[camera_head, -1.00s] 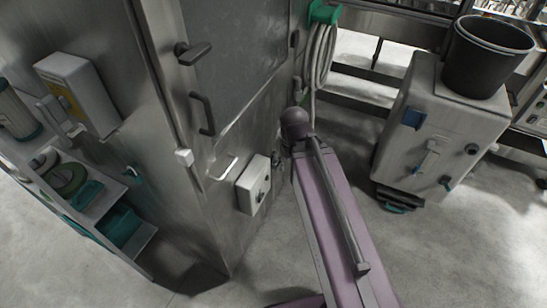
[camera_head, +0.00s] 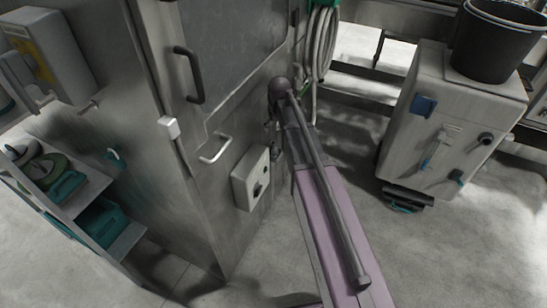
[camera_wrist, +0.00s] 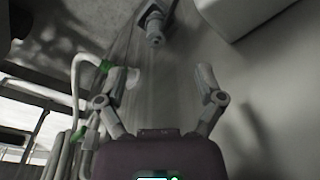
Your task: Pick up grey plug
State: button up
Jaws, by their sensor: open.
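A grey cylindrical plug (camera_wrist: 154,26) shows at the top of the wrist view, at a bracket-like grey fitting beside the metal wall. My gripper (camera_wrist: 163,75) is open, with its two jointed fingers spread and nothing between them. The plug is beyond the fingertips, apart from them and roughly in line with the gap. In the head view my arm reaches to the steel cabinet wall. There the gripper and plug are largely hidden or too small to tell apart.
A pale control box (camera_head: 251,178) is on the cabinet wall (camera_head: 195,215) close to my arm. A coiled hose (camera_head: 319,45) hangs behind it. A grey wheeled unit (camera_head: 450,120) with a black bucket (camera_head: 491,40) stands right. Floor between is clear.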

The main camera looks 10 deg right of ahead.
aim_at(274, 142)
jog(key=w+f, duration=0.1)
jog(key=w+f+b, duration=0.1)
jog(key=w, duration=0.1)
jog(key=shift+w, duration=0.3)
jog(key=shift+f, duration=0.1)
jog(key=f+b, duration=0.2)
jog(key=b, duration=0.1)
jog(key=w+f+b, duration=0.1)
jog(key=f+b, duration=0.1)
jog(key=f, duration=0.1)
jog(key=f+b, duration=0.3)
jog(key=shift+w+a+f+b, duration=0.1)
jog(key=shift+w+f+b, duration=0.05)
jog(key=shift+b, duration=0.15)
jog(key=shift+f, duration=0.1)
dwell(0.5)
jog(key=shift+w+f+b, duration=0.25)
jog(key=shift+f+b, duration=1)
jog(key=shift+b, duration=0.05)
jog(key=shift+w+f+b, duration=0.2)
jog(key=shift+f+b, duration=1.05)
grip_shut()
